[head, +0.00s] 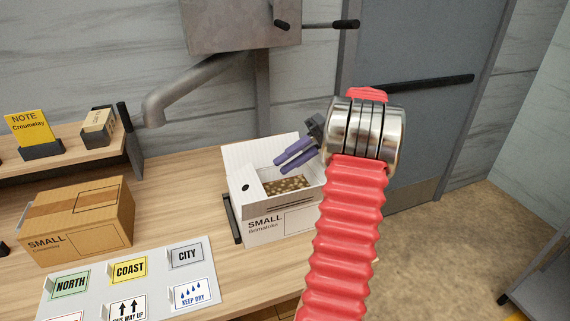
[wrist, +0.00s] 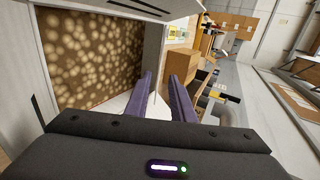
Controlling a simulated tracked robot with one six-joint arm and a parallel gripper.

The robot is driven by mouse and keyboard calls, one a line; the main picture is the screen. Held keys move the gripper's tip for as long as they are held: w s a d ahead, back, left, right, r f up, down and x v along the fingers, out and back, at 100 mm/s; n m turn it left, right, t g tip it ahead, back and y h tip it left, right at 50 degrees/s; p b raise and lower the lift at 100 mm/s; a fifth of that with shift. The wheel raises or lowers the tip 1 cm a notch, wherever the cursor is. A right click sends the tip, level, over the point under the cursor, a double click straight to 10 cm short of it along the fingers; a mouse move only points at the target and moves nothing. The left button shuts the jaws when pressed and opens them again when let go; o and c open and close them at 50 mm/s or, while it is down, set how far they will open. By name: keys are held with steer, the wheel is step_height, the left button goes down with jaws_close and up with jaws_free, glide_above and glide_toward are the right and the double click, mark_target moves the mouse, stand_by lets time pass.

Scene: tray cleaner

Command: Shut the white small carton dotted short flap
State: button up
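The white small carton (head: 262,226) stands open on the wooden table. Its left short flap (head: 247,178) bears a dark dot and is raised. A long flap (head: 262,153) stands up at its back. Brown speckled contents (head: 287,185) show inside, and also fill the upper left of the wrist view (wrist: 90,55). My gripper (head: 294,156) is over the carton's upper right part, its two purple fingers apart with nothing between them. In the wrist view the open fingers (wrist: 165,97) are beside the carton's opening. My arm hides the carton's right side.
A brown small carton (head: 85,222) stands on the left of the table. A label board (head: 205,262) lies in front. A dark bracket (head: 232,220) borders the white carton's left side. A shelf (head: 75,145) is at the back left; a metal box with a pipe (head: 195,88) hangs above.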

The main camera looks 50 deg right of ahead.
steer(key=shift+c, duration=0.4)
steer(key=shift+w+a, duration=0.15)
steer(key=shift+c, duration=0.7)
steer(key=shift+n+g, duration=0.5)
steer(key=shift+n, duration=0.2)
steer(key=w+a+r, duration=0.3)
steer(key=shift+a+r, duration=0.15)
steer(key=shift+r, duration=0.05)
jaws_close()
step_height(320, 180, up, 9)
steer(key=a+n+g+h, duration=0.2)
steer(key=n+h, duration=0.5)
steer(key=n, duration=0.9)
steer(key=shift+w+n+g, duration=0.3)
steer(key=shift+w+g, duration=0.15)
steer(key=shift+g, duration=0.25)
